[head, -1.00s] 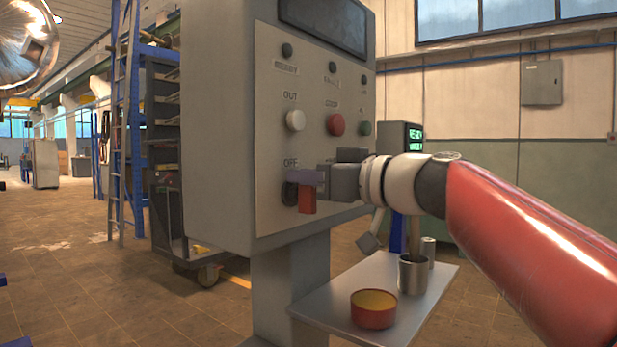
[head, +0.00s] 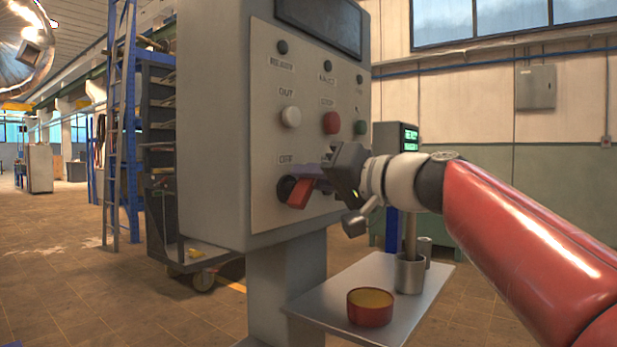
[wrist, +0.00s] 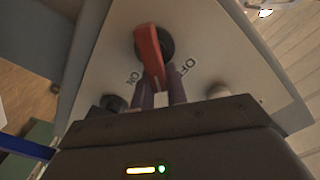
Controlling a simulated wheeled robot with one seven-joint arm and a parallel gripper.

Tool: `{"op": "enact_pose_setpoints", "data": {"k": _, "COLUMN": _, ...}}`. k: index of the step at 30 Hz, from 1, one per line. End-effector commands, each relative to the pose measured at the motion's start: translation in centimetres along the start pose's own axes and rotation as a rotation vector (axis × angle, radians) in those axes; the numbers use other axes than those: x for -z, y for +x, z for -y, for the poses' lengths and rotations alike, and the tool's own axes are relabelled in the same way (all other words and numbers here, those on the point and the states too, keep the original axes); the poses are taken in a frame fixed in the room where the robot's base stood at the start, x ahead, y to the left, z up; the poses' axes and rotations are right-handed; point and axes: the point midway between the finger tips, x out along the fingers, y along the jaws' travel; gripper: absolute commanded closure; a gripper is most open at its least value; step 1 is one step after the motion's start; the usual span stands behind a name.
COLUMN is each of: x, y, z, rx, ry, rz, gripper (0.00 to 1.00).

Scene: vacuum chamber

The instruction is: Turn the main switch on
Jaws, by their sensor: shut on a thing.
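The main switch is a red handle (head: 300,193) on a dark round base (head: 285,187), low on the panel of a grey cabinet, below the OFF label. My gripper (head: 311,177) reaches in from the right, rolled at an angle, and is shut on the handle. The handle is tilted in the head view, its lower end to the left. In the wrist view the red handle (wrist: 150,50) runs down between my purple fingers (wrist: 161,94). OFF is printed to its right and ON to its left there. The fingers hide part of the handle.
Above the switch are a white knob (head: 290,117), a red button (head: 331,123) and a green button (head: 360,127). A shelf (head: 330,312) below my arm holds a red tin (head: 370,308) and a metal cup (head: 409,273). A ladder (head: 118,120) stands left of the cabinet.

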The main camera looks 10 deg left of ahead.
Motion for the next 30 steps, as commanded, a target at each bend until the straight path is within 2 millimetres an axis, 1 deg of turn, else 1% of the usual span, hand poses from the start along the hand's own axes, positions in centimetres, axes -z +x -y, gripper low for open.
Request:
{"op": "enact_pose_setpoints", "data": {"k": 1, "x": -0.2, "y": 0.1, "z": -0.4, "rx": -0.002, "ry": 0.046, "rz": 0.005, "gripper": 1.00}}
{"op": "enact_pose_setpoints", "data": {"k": 18, "x": -0.6, "y": 0.1, "z": -1.6, "rx": -0.003, "ry": 0.574, "rz": 0.005, "gripper": 1.00}}
{"op": "enact_pose_setpoints", "data": {"k": 24, "x": -0.9, "y": 0.1, "z": -1.9, "rx": -0.003, "ry": 0.718, "rz": 0.006, "gripper": 1.00}}
{"op": "enact_pose_setpoints", "data": {"k": 30, "x": -1.1, "y": 0.1, "z": -2.1, "rx": -0.003, "ry": 0.813, "rz": 0.006, "gripper": 1.00}}
